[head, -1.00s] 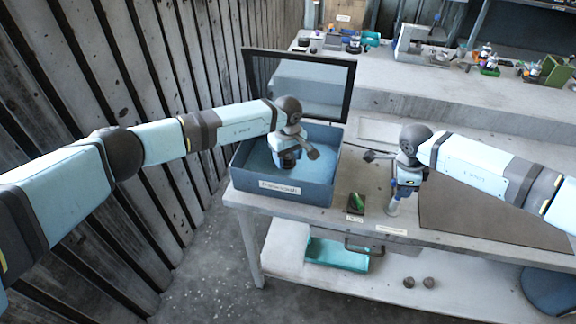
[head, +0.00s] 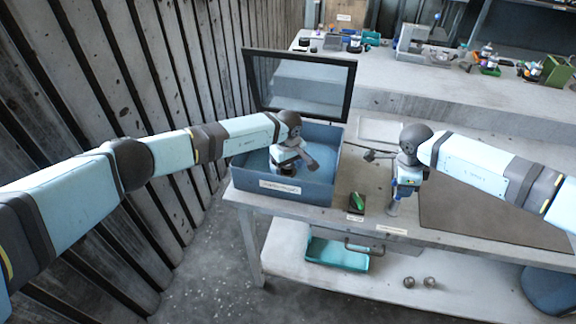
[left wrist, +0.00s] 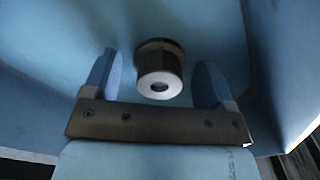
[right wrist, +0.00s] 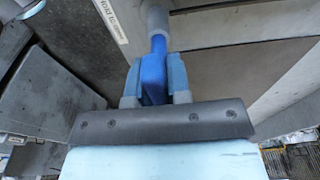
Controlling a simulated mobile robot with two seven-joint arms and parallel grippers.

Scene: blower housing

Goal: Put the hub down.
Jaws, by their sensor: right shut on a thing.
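The hub (left wrist: 160,72) is a short dark cylinder with a pale ring face and a centre hole. In the left wrist view it stands between the fingers of my left gripper (left wrist: 157,68), with a gap on each side. Whether the hub touches the box floor is hard to tell. My right gripper (right wrist: 155,78) is shut on a blue-handled tool (right wrist: 154,72) with a grey end, above the bench's front edge.
The box has an open framed lid (head: 349,92) at its back and a label on its front. A small dark holder with a green item (head: 358,202) sits right of the box. A dark mat (head: 470,215) covers the bench further right.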

